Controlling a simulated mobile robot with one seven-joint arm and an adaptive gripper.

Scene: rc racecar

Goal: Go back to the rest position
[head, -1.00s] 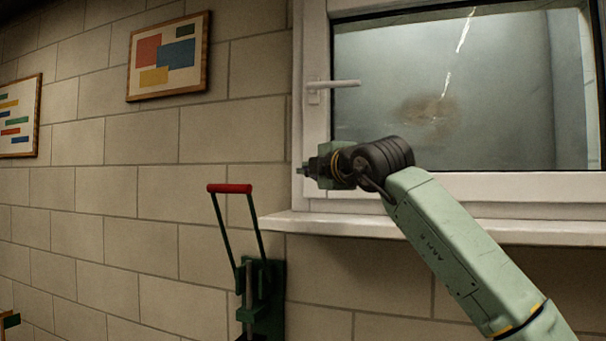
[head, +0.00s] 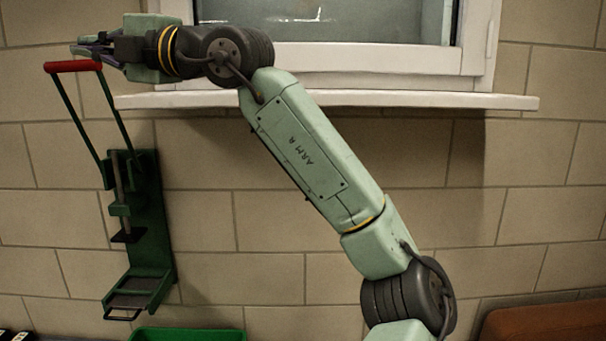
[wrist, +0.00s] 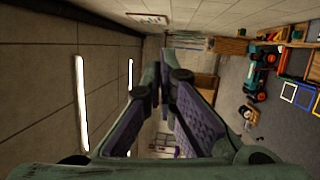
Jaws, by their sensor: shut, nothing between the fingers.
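My gripper (head: 80,48) is at the upper left of the head view, held out level to the left. Its fingers are shut and empty. In the wrist view its two fingers (wrist: 152,88) come together near the middle with nothing between them. In the head view the fingertips overlap the red handle of a green lever press (head: 150,215) on the wall; I cannot tell whether they touch it. My pale green arm runs from the lower right up to the gripper, in front of the wall and window sill.
A white window sill (head: 330,100) crosses behind my arm, below a window (head: 330,18). A green bin (head: 187,335) and a brown surface (head: 545,322) show at the bottom edge. The wrist view, turned sideways, shows a toy car (wrist: 262,72) and coloured frames (wrist: 305,97) on the right.

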